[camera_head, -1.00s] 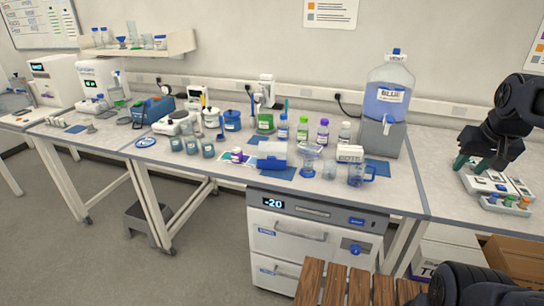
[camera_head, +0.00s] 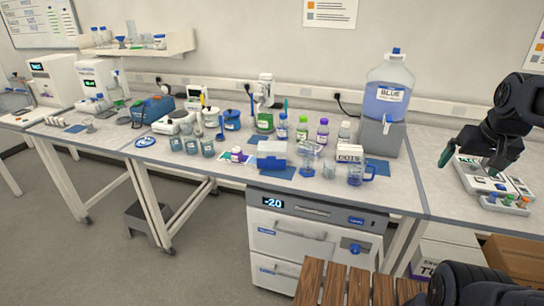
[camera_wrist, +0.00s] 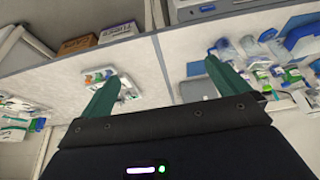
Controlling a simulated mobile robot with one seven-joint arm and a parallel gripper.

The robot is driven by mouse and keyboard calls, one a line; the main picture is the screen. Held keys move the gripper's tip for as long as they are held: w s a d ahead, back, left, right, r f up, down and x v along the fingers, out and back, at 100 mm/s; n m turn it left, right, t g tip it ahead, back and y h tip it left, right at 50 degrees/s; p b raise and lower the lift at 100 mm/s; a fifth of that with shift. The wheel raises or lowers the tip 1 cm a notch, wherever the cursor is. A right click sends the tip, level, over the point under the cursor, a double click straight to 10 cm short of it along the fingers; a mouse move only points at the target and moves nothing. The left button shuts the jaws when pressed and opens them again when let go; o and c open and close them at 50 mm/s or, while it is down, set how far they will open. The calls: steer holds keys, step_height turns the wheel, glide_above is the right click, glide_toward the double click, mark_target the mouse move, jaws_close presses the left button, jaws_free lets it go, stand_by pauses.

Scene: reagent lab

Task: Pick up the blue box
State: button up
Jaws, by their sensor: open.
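The blue box (camera_head: 272,162), with a pale upper part, sits on a blue mat on the middle bench, above the freezer drawers. Bottles stand behind it and glassware stands to its right. A blue shape at the right edge of the wrist view (camera_wrist: 304,38) looks like the same box, partly cut off. My gripper (camera_head: 472,161) is far to the right of the box, above the right bench. Its two green fingers are spread and empty in the wrist view (camera_wrist: 168,70).
A tray with coloured caps (camera_head: 505,201) lies below my gripper. A wooden slatted top (camera_head: 345,288) is in front.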

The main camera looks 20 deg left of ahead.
steer(key=w+a+r+n+g, duration=0.1)
steer(key=w+a+r+n, duration=0.25)
steer(key=w+a, duration=0.55)
steer(key=w+a+r+n+g, duration=0.15)
steer(key=w+a+n, duration=0.35)
steer(key=w+a, duration=0.5)
steer(key=n+g+h, duration=0.2)
steer(key=n, duration=1)
glide_toward(272, 146)
steer(key=shift+s+d+f, duration=0.1)
steer(key=shift+f, duration=0.8)
steer(key=f, duration=0.5)
steer(key=shift+d, duration=0.35)
steer(key=shift+d+f, duration=0.2)
steer(key=shift+f, duration=0.65)
steer(key=shift+d+f, duration=0.2)
steer(key=shift+f, duration=0.7)
steer(key=shift+d+f, duration=0.2)
steer(key=shift+f, duration=0.65)
steer(key=c, duration=0.8)
